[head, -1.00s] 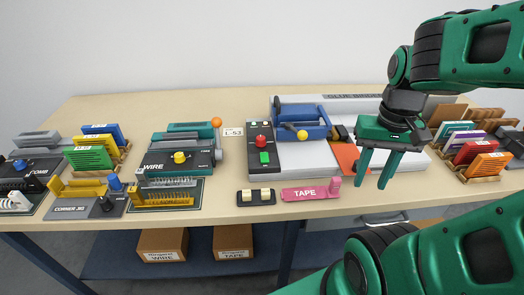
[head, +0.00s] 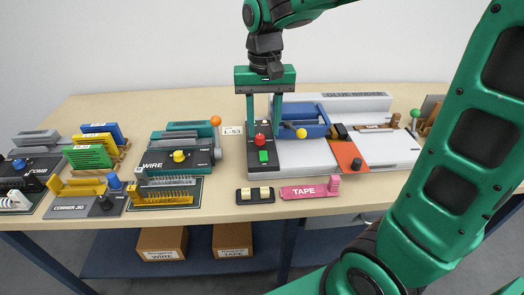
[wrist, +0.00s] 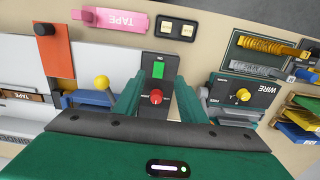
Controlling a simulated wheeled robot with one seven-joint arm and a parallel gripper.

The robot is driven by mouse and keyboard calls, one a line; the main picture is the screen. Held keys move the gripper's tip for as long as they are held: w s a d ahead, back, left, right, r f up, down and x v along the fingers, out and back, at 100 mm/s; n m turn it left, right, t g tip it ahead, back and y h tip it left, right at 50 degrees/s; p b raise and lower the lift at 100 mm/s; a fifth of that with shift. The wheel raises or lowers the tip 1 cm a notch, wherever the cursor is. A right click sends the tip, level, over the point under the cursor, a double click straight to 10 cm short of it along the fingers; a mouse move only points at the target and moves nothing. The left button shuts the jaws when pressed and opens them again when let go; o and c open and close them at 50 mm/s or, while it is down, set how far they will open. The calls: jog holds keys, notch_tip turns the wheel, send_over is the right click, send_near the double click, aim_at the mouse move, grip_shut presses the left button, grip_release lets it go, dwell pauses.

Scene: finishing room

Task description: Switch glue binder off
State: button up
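The glue binder (head: 310,158) is a grey machine with a blue clamp (head: 308,116) and a yellow-ended lever (head: 301,132). Its dark control panel (head: 253,168) at the left end carries a red knob (head: 260,139) and a green button (head: 264,156). My gripper (head: 263,135) is open over the panel, pointing down. In the wrist view the red knob (wrist: 156,97) shows between the two spread fingers, with the green button (wrist: 158,69) just beyond. I cannot tell whether the fingers touch the knob; nothing is seen held.
A black box with two cream rockers (head: 255,195) and a pink TAPE tool (head: 310,191) lie at the front edge. The WIRE machine (head: 180,155) stands to the left. An orange plate (head: 346,158) is right of the clamp. Bare tabletop (head: 230,175) lies between WIRE machine and binder.

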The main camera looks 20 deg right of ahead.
aim_at(264, 159)
notch_tip(264, 159, down, 9)
jog(key=shift+r, duration=0.1)
dwell(0.4)
